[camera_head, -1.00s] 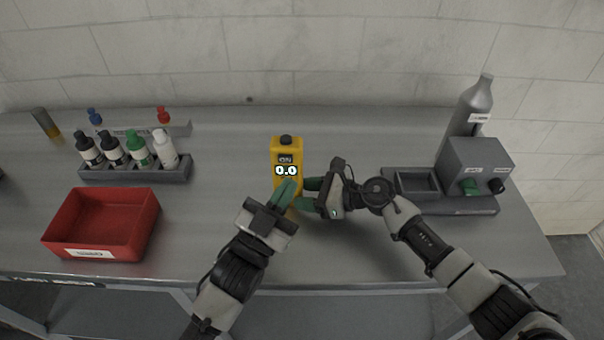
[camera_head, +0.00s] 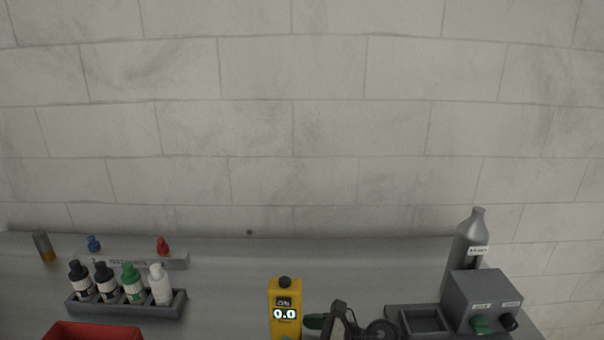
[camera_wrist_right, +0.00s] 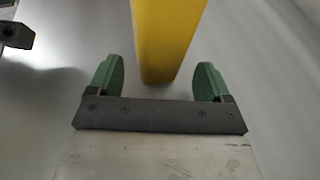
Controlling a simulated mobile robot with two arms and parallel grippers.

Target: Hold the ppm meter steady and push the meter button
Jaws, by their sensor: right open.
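The yellow ppm meter (camera_head: 285,300) stands upright on the bench at the bottom of the head view, its display lit with "ON" and "0.0". It has a dark button (camera_head: 285,282) on top, with nothing touching it. My right gripper (camera_head: 312,322) is just right of the meter, partly cut off by the frame's lower edge. In the right wrist view, its green fingers (camera_wrist_right: 163,75) are open on either side of the meter's yellow body (camera_wrist_right: 165,40), with gaps on both sides. My left gripper is not in the current head view.
A rack (camera_head: 125,304) of several bottles and a red bin (camera_head: 92,332) are at the left. A grey box with knobs (camera_head: 482,300) and a metal bottle (camera_head: 466,245) stand at the right. The bench behind the meter is clear.

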